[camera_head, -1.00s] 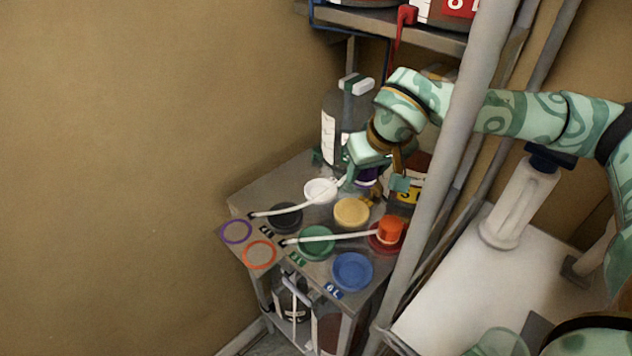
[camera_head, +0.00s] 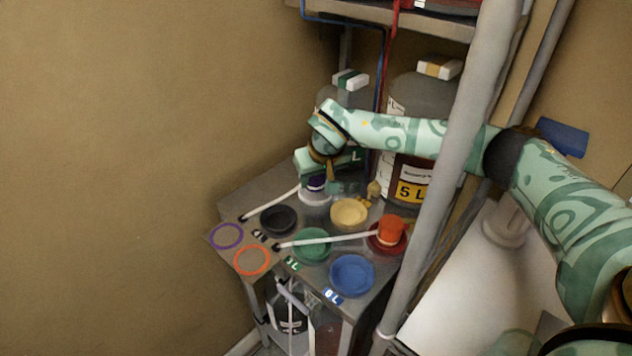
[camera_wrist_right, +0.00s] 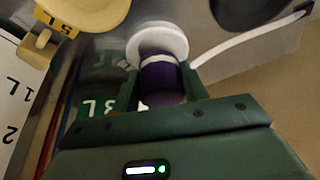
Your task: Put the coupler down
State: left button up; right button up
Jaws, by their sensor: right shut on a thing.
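The purple coupler (camera_head: 316,184) is between the fingers of my right gripper (camera_head: 330,178), which is shut on it. It stands about upright at the white dish (camera_head: 314,199); I cannot tell whether it touches the dish. In the right wrist view the purple coupler (camera_wrist_right: 161,84) with its white band sits between the green fingers, with the white dish (camera_wrist_right: 158,38) just beyond. A white hose (camera_head: 270,204) runs from there to the table's left side. An orange coupler (camera_head: 391,228) stands on the red dish (camera_head: 378,245). My left gripper is not in view.
Black (camera_head: 278,220), yellow (camera_head: 349,212), green (camera_head: 312,245) and blue (camera_head: 352,275) dishes crowd the metal table. Purple (camera_head: 213,237) and orange (camera_head: 236,260) rings mark its left edge. Large bottles (camera_head: 424,95) stand behind. A grey post (camera_head: 440,190) crosses on the right.

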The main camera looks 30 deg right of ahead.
jog(key=shift+f, duration=0.6)
jog(key=shift+r, duration=0.15)
jog(key=shift+f, duration=0.6)
jog(key=o, duration=1.3)
jog(key=shift+o, duration=0.4)
jog(key=shift+r, duration=0.2)
jog(key=p+v, duration=0.3)
jog(key=v, duration=0.9)
jog(key=shift+r, duration=0.45)
